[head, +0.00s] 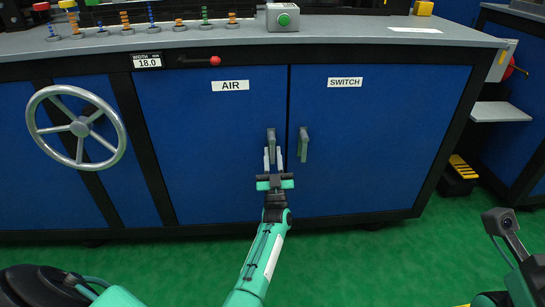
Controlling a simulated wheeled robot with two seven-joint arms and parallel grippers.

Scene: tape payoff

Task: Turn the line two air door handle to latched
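The blue air door (205,150) carries a white AIR label (230,86). Its grey handle (271,138) stands upright near the door's right edge. My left gripper (273,160) is at the lower part of this handle, with one finger on each side and a visible gap between them. I cannot tell whether the fingers touch the handle. To the right, the switch door (385,140) has a similar upright grey handle (303,144). My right arm shows at the lower right corner, and its gripper fingers cannot be made out.
A grey handwheel (78,127) is on the left of the cabinet. A red-knobbed lever (214,61) and a WIDTH display (147,61) sit under the counter edge. A green button box (283,17) is on the counter (340,36). Green floor (400,260) in front is open.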

